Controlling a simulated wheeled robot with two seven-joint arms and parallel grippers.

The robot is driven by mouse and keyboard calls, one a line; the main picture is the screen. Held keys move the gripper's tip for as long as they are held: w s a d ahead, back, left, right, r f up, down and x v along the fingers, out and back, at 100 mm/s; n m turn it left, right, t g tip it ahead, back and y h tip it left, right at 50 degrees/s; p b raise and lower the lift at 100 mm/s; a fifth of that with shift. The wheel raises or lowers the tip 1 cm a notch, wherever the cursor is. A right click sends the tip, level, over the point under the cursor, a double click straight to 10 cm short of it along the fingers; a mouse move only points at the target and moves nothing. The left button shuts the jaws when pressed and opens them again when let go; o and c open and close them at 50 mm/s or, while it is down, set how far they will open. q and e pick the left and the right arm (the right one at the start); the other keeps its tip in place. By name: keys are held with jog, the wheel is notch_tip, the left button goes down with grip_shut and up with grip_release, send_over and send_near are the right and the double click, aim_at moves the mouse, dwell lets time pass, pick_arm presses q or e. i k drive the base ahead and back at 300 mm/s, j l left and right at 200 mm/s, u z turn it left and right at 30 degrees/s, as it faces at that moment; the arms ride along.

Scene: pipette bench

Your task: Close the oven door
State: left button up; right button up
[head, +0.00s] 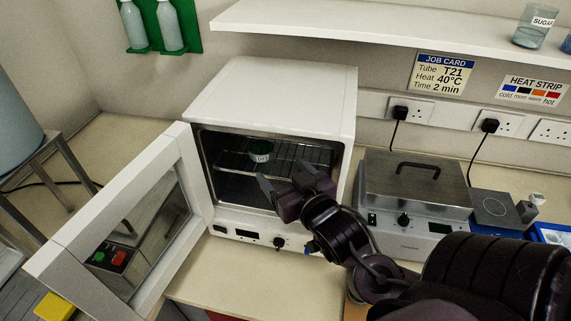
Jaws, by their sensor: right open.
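The white oven (270,95) stands on the bench left of centre. Its white-framed glass door (125,215) is hinged on the left and swung wide open toward me. I cannot tell whether the fingertips are inside the cavity. I see nothing between its fingers. My left gripper is not in view.
A metal-lidded bath (415,185) stands right of the oven. A small hotplate (493,207) is farther right. A white shelf (400,40) overhangs the back. A metal stand (62,165) is at the far left. Bare bench (235,270) shows before the oven.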

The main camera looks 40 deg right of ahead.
aim_at(59, 265)
jog(key=k+j, duration=0.1)
jog(key=k, duration=0.4)
jog(key=k+j, duration=0.15)
jog(key=k, duration=0.35)
jog(key=k+j, duration=0.1)
jog(key=k, duration=0.4)
